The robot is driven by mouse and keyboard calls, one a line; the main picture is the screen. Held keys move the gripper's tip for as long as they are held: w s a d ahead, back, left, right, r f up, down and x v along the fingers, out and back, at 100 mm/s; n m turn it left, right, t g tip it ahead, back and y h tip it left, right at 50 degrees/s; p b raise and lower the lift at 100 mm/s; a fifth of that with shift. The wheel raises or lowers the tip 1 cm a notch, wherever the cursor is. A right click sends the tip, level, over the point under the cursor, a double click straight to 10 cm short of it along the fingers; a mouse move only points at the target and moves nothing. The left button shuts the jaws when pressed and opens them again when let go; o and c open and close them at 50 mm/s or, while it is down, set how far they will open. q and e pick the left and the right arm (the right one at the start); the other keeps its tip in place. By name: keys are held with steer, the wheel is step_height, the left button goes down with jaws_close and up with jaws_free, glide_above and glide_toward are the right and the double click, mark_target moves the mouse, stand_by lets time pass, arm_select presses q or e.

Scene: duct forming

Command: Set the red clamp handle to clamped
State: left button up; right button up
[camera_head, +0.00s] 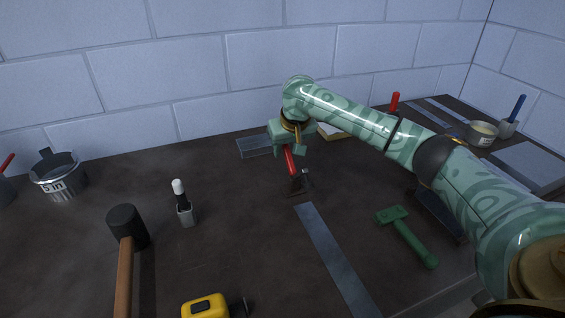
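The red clamp handle (291,163) stands steeply up from its small dark clamp base (301,184) on the workbench, with its top leaning slightly left. A long grey metal strip (335,258) lies on the bench just in front of the base. My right gripper (287,146) is at the upper end of the handle and hides its tip. Whether the fingers are closed on the handle or only around it cannot be told. My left gripper is not in view.
A green hammer (406,236) lies right of the strip. A black-headed mallet (127,227), a small brush-like tool (183,205) and a yellow tape measure (205,306) are on the left and front. A metal duct collar (58,180) is far left. A block wall (180,75) closes the back.

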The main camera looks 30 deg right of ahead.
steer(key=b+x, duration=0.1)
steer(key=x, duration=0.2)
steer(key=shift+w+f, duration=0.1)
